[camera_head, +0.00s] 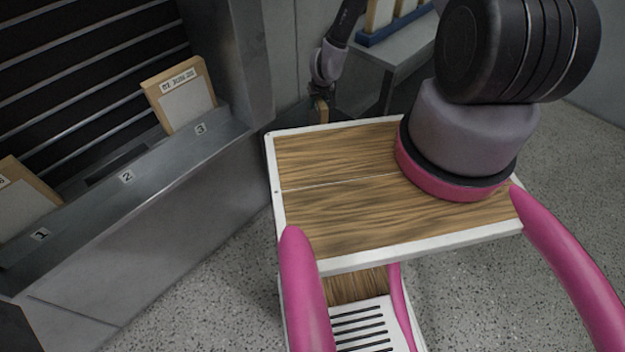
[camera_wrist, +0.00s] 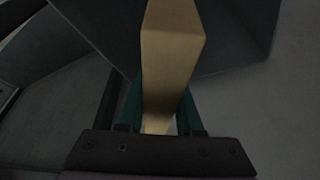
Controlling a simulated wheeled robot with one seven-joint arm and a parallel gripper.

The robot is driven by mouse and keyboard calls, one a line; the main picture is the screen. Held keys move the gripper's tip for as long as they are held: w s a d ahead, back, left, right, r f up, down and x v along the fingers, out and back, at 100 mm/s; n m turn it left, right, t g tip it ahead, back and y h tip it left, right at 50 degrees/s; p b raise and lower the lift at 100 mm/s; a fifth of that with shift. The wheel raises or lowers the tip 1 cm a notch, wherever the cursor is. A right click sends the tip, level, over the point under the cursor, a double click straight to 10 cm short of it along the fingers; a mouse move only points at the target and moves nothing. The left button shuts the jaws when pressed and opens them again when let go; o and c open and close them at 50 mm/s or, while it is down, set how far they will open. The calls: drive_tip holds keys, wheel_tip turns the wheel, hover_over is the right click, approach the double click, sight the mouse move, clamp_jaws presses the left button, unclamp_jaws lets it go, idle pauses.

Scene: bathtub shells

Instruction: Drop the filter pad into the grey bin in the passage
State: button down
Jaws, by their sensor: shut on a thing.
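My gripper (camera_wrist: 157,110) is shut on the filter pad (camera_wrist: 172,60), a flat piece with a tan cardboard frame, seen edge-on between the green fingers in the wrist view. In the head view the pad shows as a small tan edge (camera_head: 321,110) below my wrist, beyond the wood-topped deck; the fingers are hard to make out there. A dark grey box-like shape with slanting walls (camera_wrist: 235,45), which looks like the grey bin, lies behind and below the pad in the wrist view. I cannot tell whether the pad is inside its rim.
A metal filter housing (camera_head: 130,180) at left has slots numbered 1 to 3. Framed pads stand at slot 1 (camera_head: 22,200) and slot 3 (camera_head: 184,95); slot 2 is empty. A grey bench (camera_head: 400,50) with a blue rack (camera_head: 372,38) of pads stands at the back.

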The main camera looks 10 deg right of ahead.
drive_tip(key=shift+c, duration=2.4)
unclamp_jaws()
drive_tip(key=v, duration=1.1)
